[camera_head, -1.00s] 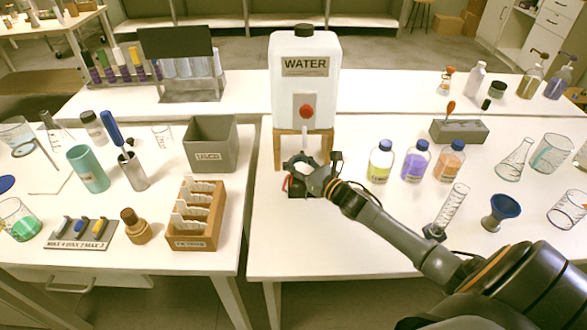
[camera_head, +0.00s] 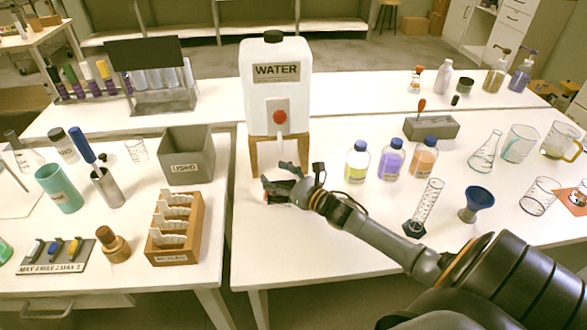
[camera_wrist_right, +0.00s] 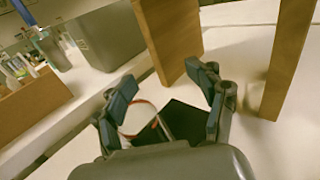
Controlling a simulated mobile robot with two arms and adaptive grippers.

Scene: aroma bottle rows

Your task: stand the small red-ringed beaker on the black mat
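The small red-ringed beaker (camera_wrist_right: 139,118) shows in the right wrist view between the fingers of my right gripper (camera_wrist_right: 166,98), closer to the left finger. The fingers stand apart, with a gap on the beaker's right side. The black mat (camera_wrist_right: 186,120) lies on the white table just right of and behind the beaker; the beaker's base is hidden, so I cannot tell how much of it rests on the mat. In the head view my right gripper (camera_head: 274,188) is low over the table in front of the water dispenser and hides most of both. My left gripper is out of view.
The water container (camera_head: 275,90) stands on a wooden stand (camera_head: 300,152) right behind the gripper. Bottles (camera_head: 390,160), a graduated cylinder (camera_head: 424,208) and a blue funnel (camera_head: 477,204) stand to the right. The USED bin (camera_head: 187,160) is on the left table.

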